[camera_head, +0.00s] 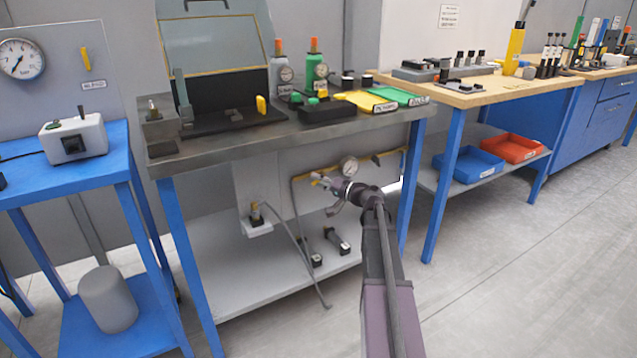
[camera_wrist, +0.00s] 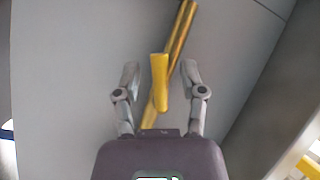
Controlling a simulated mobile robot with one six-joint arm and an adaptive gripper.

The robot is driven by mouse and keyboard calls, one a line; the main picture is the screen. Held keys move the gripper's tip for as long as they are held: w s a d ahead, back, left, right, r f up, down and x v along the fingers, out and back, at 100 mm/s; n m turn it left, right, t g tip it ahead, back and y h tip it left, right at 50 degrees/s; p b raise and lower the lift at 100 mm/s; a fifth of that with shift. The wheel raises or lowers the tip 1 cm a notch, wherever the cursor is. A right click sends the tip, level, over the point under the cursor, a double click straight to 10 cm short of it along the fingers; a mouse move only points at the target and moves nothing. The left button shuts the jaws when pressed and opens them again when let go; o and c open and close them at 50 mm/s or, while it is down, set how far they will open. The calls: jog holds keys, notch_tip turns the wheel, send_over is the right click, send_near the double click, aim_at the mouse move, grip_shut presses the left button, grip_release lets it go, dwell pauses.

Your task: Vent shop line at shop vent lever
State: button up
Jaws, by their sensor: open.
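In the wrist view a yellow lever (camera_wrist: 159,80) stands between the two open fingers of my gripper (camera_wrist: 160,70), with a gap on either side. A brass-yellow pipe (camera_wrist: 181,32) runs diagonally behind it along a grey panel. My gripper hides most of the lever there. I cannot read a label on this lever, so I cannot confirm that it is the shop vent lever.
The steel bench top (camera_head: 215,149) lies above my gripper. Another yellow lever (camera_head: 86,59) is on the left gauge panel. Floor at the right is clear.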

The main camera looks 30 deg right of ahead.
grip_shut()
jog(key=shift+m+t+b, duration=0.3)
jog(key=shift+m+b, duration=0.2)
jog(key=shift+m, duration=0.2)
jog(key=shift+a+r+m+t, duration=0.15)
jog(key=shift+r+m+t, duration=0.25)
jog(key=shift+m, duration=0.3)
grip_release()
